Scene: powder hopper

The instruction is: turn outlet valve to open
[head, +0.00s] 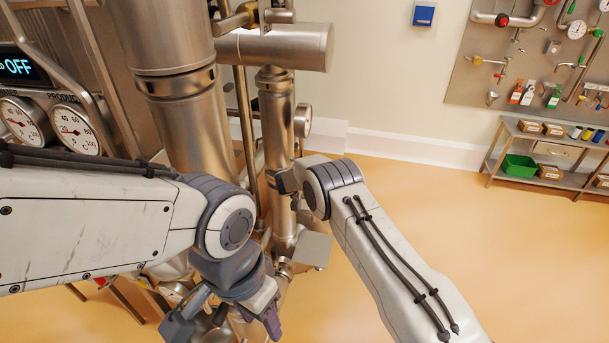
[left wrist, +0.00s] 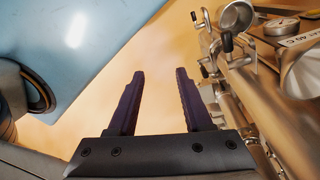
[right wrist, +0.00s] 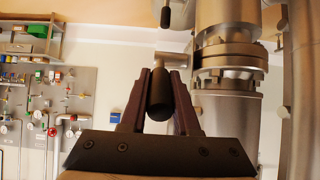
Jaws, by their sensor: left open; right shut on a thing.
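A black handle grip (right wrist: 160,95) on a short metal stem (right wrist: 170,60) is between the fingers of my right gripper (right wrist: 161,80) in the right wrist view. The stem leads right to a steel flanged pipe section (right wrist: 228,60). The right fingers are shut on this grip. In the head view the right fingers and the handle are hidden behind my wrist at the column. I cannot tell the valve's position. My left gripper (head: 225,322) is low at the left of the pipework, open and empty. Its spread fingers (left wrist: 160,78) show above the floor in the left wrist view.
Steel pipes and small fittings with black knobs (left wrist: 227,42) stand close right of the left gripper. Dial gauges (head: 75,128) and a display reading OFF (head: 18,67) are at the left. A shelf (head: 545,140) stands far right. The orange floor (head: 430,210) is clear.

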